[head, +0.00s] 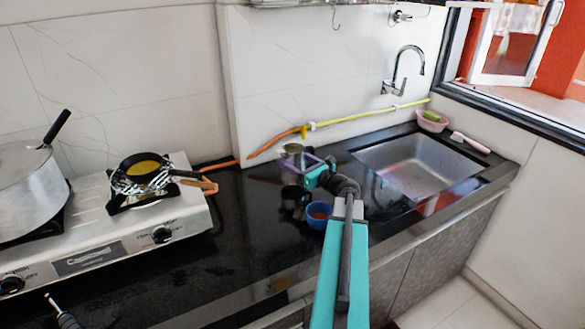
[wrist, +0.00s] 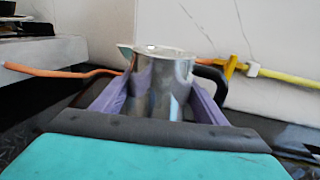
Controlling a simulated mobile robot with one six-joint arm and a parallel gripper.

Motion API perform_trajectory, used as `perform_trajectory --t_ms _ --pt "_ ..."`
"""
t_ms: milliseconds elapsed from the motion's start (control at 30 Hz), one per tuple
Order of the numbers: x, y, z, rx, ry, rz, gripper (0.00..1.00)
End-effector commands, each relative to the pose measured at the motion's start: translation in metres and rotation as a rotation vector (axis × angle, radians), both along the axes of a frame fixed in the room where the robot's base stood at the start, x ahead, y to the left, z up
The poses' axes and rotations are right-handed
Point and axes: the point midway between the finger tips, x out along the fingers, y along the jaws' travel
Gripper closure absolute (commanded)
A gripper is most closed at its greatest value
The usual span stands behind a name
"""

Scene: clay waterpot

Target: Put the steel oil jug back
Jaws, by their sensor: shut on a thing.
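The steel oil jug (wrist: 160,85) is a shiny metal pot with a spout at the left and a black handle at the right in the wrist view. My gripper (wrist: 160,100) has its two purple fingers on either side of the jug's body and is shut on it. The jug is upright. In the head view my gripper (head: 300,166) is over the black counter near the back wall, and the jug (head: 293,149) shows small between the fingers. Whether its base touches the counter is hidden by my gripper.
A blue bowl (head: 319,214) stands on the black counter (head: 245,245) beside my arm. The steel sink (head: 412,165) is at the right. The gas stove (head: 120,225) with a pan (head: 145,172) and large pot (head: 25,190) is at the left. A yellow-orange hose (head: 345,119) runs along the wall.

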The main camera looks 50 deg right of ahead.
Motion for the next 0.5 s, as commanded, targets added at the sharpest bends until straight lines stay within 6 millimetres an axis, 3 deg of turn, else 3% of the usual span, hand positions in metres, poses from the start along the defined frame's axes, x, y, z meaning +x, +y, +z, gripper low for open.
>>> perform_trajectory --t_ms 300,500 --pt "0.0 0.0 -0.026 0.001 -0.002 0.0 0.71" --pt "0.0 0.0 -0.029 0.001 -0.002 0.0 0.71"
